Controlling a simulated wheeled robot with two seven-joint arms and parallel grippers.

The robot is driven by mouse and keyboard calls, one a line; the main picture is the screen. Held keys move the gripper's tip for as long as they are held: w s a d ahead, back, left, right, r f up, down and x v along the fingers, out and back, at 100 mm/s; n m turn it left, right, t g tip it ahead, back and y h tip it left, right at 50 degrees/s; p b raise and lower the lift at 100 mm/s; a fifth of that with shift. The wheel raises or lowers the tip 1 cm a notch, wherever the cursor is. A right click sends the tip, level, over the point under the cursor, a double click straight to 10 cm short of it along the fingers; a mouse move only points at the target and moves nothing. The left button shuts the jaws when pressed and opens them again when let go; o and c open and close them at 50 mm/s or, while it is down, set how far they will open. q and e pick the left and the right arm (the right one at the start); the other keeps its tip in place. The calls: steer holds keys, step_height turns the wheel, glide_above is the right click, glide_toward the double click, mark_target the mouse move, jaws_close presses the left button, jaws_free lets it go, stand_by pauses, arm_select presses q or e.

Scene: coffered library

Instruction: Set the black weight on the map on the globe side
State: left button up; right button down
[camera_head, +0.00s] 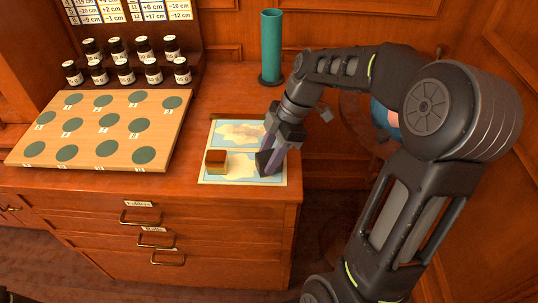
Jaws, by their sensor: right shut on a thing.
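The map (238,132) lies flat on the cabinet top near its front right. My right gripper (270,160) reaches down over the map's right part, the side toward the globe. It is shut on the black weight (264,163), a small dark shape low at the fingers that is hard to tell apart from them. The weight is at or just above the map; I cannot tell if it touches. The blue globe (385,118) stands to the right, mostly hidden behind my right arm. My left gripper is not in view.
A teal cylinder (271,45) stands behind the map. A sloped wooden board (100,150) with green discs and several dark bottles (122,70) are at left.

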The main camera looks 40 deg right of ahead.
steer(key=shift+f+b, duration=0.25)
steer(key=shift+b, duration=0.05)
stand_by(0.4)
steer(key=c, duration=0.8)
jaws_free()
steer(key=shift+o, duration=0.2)
steer(key=shift+f, duration=0.1)
steer(key=v, duration=0.8)
steer(key=shift+a, duration=0.1)
